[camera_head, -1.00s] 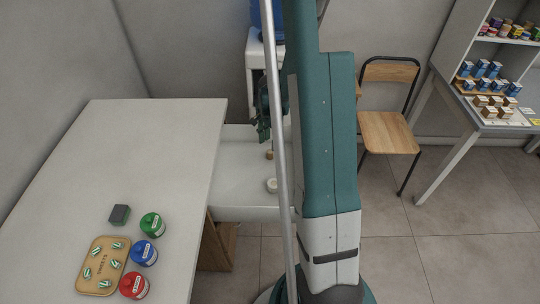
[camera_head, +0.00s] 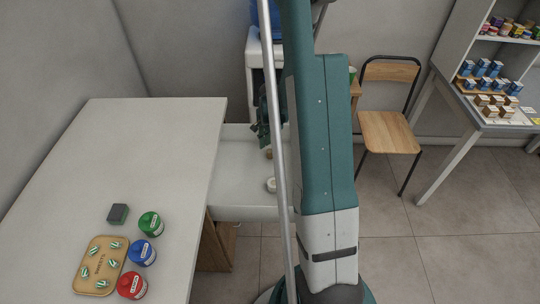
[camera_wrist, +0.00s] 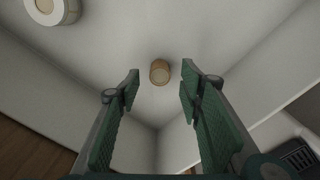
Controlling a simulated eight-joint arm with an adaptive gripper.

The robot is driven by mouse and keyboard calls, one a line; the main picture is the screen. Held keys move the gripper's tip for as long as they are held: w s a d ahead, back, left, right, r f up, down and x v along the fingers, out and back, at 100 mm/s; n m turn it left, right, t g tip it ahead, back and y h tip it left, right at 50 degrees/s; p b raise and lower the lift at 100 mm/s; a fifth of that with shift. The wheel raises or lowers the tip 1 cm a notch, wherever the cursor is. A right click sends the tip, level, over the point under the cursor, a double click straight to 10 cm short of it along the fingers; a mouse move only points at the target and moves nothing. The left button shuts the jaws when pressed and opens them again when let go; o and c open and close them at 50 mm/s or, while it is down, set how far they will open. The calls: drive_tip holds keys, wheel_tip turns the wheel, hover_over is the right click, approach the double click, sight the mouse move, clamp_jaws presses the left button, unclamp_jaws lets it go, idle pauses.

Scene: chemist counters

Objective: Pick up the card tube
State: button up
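The card tube (camera_wrist: 160,72) is a small brown cylinder standing in the white sink-like basin (camera_head: 240,190). In the wrist view it lies ahead, between and beyond the fingertips. In the head view only a bit of the tube (camera_head: 268,154) shows beside my arm. My gripper (camera_wrist: 160,82) is open with green pads, and nothing is between the fingers. In the head view my gripper (camera_head: 262,135) hangs above the basin, partly hidden by my arm.
A white roll (camera_wrist: 52,10) lies in the basin near the tube. Basin walls rise close around. The white counter (camera_head: 140,170) at left holds a tray (camera_head: 101,265), a dark sponge-like block (camera_head: 118,214) and green, blue and red jars (camera_head: 143,252). A chair (camera_head: 388,132) stands right.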

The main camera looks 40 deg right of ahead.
sight(270, 151)
drive_tip(key=shift+f+b, duration=0.5)
drive_tip(key=shift+f, duration=1.3)
drive_tip(key=c, duration=0.8)
